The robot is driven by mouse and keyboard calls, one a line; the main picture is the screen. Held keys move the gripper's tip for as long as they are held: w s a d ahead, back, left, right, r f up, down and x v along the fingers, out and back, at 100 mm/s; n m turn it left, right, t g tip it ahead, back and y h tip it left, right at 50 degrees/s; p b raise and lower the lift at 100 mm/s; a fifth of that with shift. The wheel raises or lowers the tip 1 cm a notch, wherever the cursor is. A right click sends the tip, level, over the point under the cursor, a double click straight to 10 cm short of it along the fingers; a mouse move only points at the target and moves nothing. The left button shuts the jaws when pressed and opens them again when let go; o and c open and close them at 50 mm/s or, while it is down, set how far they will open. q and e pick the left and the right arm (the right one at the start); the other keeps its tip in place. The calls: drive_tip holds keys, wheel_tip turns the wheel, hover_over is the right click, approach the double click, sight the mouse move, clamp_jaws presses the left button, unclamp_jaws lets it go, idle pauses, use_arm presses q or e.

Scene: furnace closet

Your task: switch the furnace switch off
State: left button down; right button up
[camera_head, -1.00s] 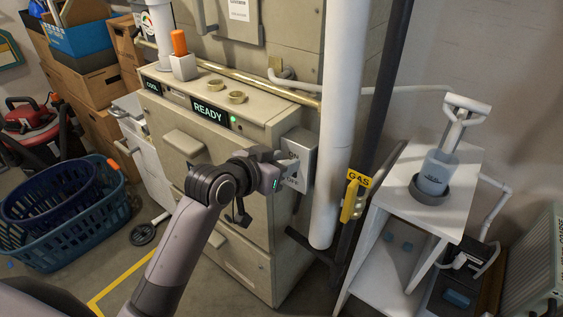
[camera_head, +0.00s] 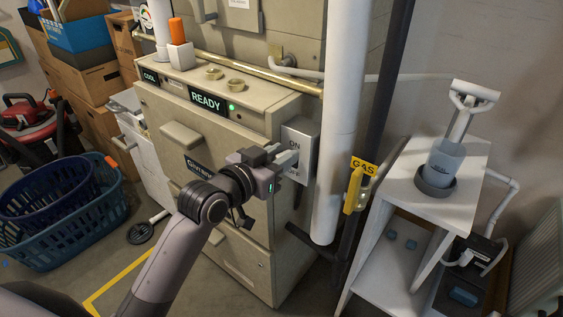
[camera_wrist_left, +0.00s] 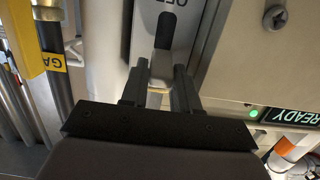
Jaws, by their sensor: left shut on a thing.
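The furnace switch is a grey box (camera_head: 299,133) on the right side of the beige furnace (camera_head: 240,190). ON shows above my fingers, and the OFF lettering below is partly hidden. My left gripper (camera_head: 286,158) is at the front of the box, shut on the switch lever. In the left wrist view my two fingers (camera_wrist_left: 158,88) flank the light grey lever (camera_wrist_left: 160,68). A dark slot (camera_wrist_left: 163,30) lies between the lever and the upside-down OFF lettering at the top edge. My right gripper is out of view.
A white vertical pipe (camera_head: 338,130) stands close to the right of the switch. Beyond it is a dark pipe with a yellow gas handle (camera_head: 353,190). A white shelf stand (camera_head: 400,185) is at the right. Blue baskets (camera_head: 60,225) sit on the floor at left.

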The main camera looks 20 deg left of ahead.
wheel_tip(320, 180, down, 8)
drive_tip(key=b, duration=0.7)
use_arm(q)
drive_tip(key=shift+f+t+h+b, duration=0.55)
drive_tip(key=shift+f+t+b, duration=0.15)
drive_tip(key=shift+t+b, duration=0.85)
drive_tip(key=shift+f+t+h+b, duration=0.5)
drive_tip(key=shift+f+t+b, duration=0.2)
drive_tip(key=shift+t+b, duration=0.9)
drive_tip(key=shift+f+t+h+b, duration=0.65)
drive_tip(key=shift+t+b, duration=0.6)
drive_tip(key=shift+b, duration=0.6)
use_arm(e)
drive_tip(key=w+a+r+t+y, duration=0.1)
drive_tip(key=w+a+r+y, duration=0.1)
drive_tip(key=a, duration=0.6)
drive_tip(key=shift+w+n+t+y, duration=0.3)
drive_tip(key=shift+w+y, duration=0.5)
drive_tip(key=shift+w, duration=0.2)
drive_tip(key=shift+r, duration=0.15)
use_arm(q)
drive_tip(key=c, duration=1.2)
unclamp_jaws()
